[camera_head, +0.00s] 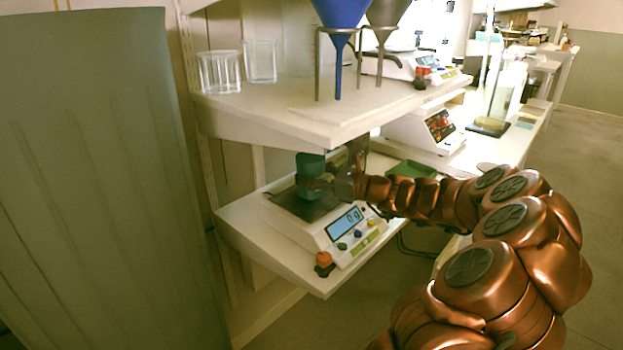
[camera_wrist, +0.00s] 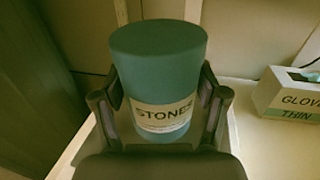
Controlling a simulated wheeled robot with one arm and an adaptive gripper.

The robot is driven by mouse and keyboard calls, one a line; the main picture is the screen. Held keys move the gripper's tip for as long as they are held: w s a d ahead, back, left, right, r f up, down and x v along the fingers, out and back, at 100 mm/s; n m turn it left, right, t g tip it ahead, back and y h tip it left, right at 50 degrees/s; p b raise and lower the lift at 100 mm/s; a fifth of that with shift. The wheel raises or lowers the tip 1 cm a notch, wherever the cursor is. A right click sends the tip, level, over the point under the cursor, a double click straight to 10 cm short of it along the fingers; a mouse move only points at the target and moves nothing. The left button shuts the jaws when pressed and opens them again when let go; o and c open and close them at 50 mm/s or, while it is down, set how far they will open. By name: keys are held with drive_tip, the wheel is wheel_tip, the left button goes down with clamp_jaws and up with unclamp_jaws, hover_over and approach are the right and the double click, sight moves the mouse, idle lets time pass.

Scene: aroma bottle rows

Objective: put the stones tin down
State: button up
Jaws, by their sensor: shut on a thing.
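The stones tin (camera_head: 309,165) is a teal cylinder over the dark pan (camera_head: 306,203) of a white scale (camera_head: 318,226) on the lower shelf. The scale display reads 0 g. My gripper (camera_head: 325,186) reaches in from the right and is shut on the tin. In the wrist view the tin (camera_wrist: 158,75) stands upright between both fingers of my gripper (camera_wrist: 160,118), with its STONES label facing me. I cannot tell whether the tin's base touches the pan.
The upper shelf (camera_head: 270,110) hangs close above the tin, carrying clear beakers (camera_head: 220,73) and a blue funnel (camera_head: 340,12) on a stand. An orange knob-like item (camera_head: 324,260) is at the scale's front corner. A GLOVES THIN box (camera_wrist: 290,95) stands to the right in the wrist view.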

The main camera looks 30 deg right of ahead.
drive_tip(key=shift+f, duration=0.2)
drive_tip(key=o, duration=1.8)
drive_tip(key=shift+f, duration=0.1)
drive_tip(key=shift+r, duration=0.2)
drive_tip(key=p+v, duration=0.2)
drive_tip(key=v, duration=0.9)
drive_tip(key=shift+s+d, duration=0.1)
drive_tip(key=shift+s, duration=0.1)
drive_tip(key=shift+s+d, duration=0.1)
drive_tip(key=shift+s, duration=0.2)
